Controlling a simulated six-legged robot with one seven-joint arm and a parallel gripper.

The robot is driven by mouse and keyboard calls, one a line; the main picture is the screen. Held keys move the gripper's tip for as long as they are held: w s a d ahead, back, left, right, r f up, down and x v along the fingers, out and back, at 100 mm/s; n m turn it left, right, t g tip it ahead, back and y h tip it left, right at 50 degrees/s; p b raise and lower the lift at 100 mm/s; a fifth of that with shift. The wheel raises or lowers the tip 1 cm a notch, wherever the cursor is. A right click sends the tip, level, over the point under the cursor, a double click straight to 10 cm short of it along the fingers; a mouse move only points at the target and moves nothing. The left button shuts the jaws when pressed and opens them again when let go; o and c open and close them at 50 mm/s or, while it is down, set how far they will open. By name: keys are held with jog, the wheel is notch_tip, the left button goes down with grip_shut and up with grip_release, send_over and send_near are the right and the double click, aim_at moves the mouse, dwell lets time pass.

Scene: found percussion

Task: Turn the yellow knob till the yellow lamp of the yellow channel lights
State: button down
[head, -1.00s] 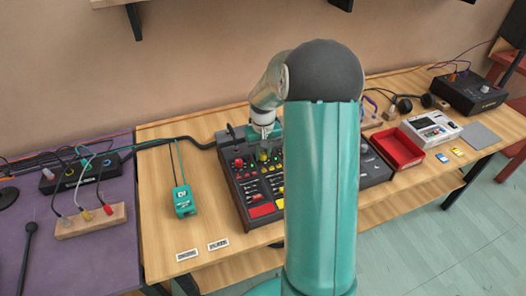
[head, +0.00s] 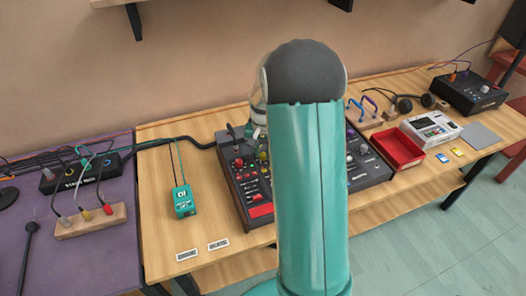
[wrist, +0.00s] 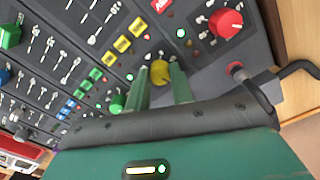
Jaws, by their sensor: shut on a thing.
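The mixing desk (head: 258,212) stands on the wooden table, partly hidden behind my arm in the head view. In the wrist view the yellow knob (wrist: 160,73) sits between the two green fingertips of my gripper (wrist: 161,77), which is shut on it. The yellow knob also shows small in the head view (head: 263,156), close under my gripper. Yellow buttons (wrist: 122,43) lie to its upper left in the wrist view. Small dots show near the knob, but I cannot tell which is the yellow lamp or whether it is lit.
A large red knob (wrist: 225,22) and a green knob (wrist: 117,103) flank the yellow one in the wrist view.

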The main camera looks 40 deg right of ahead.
aim_at(263, 154)
jog(key=shift+m, duration=0.5)
jog(key=c, duration=1.2)
grip_release()
jog(key=shift+c, duration=0.2)
jog(key=shift+r, duration=0.15)
notch_tip(263, 154, up, 14)
jog(key=shift+f, duration=0.2)
